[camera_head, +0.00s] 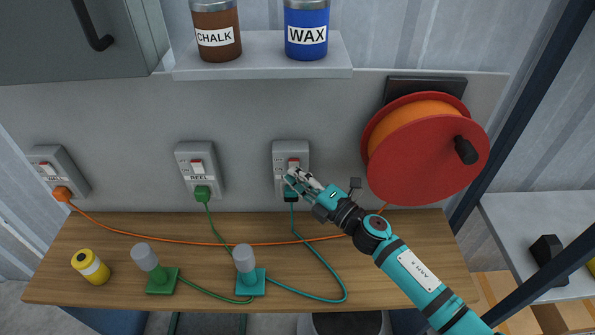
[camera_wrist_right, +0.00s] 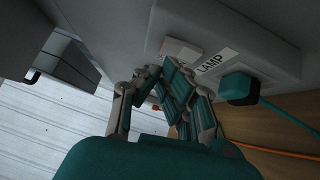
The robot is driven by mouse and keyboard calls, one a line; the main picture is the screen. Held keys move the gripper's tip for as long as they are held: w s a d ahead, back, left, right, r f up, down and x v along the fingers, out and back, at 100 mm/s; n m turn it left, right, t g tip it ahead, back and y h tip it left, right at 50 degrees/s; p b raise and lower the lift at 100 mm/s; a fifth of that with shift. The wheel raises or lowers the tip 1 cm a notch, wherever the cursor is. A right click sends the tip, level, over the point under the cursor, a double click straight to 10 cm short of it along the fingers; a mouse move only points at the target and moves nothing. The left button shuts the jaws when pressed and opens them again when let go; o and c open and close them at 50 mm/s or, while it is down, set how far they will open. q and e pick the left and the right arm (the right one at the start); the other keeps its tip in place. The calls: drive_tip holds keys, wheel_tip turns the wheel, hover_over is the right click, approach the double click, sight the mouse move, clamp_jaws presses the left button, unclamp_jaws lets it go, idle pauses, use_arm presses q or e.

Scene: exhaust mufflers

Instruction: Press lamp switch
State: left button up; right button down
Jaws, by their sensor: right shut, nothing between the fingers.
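The lamp switch is a white rocker (camera_head: 293,163) on the rightmost grey wall socket box (camera_head: 304,151). In the right wrist view the rocker (camera_wrist_right: 181,52) sits beside a "LAMP" label (camera_wrist_right: 216,62). A teal plug (camera_head: 291,196) is in the socket below, and it also shows in the right wrist view (camera_wrist_right: 238,88). My right gripper (camera_head: 291,178) is shut and empty, with its fingertips (camera_wrist_right: 165,72) close to the rocker and the label. It partly covers the box in the head view. I cannot tell whether the fingertips touch the rocker. My left gripper is not in view.
Two other switched sockets hold a green plug (camera_head: 202,193) and an orange plug (camera_head: 62,193). A red cable reel (camera_head: 425,165) sticks out at right. A shelf (camera_head: 262,66) with jars is above. The wooden bench (camera_head: 400,240) holds cables, two grey-topped items and a yellow can (camera_head: 91,267).

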drive_tip(key=shift+w, duration=0.35)
drive_tip(key=shift+r, duration=0.1)
drive_tip(key=shift+w+r, duration=0.15)
drive_tip(key=shift+w, duration=0.1)
drive_tip(key=shift+s, duration=0.1)
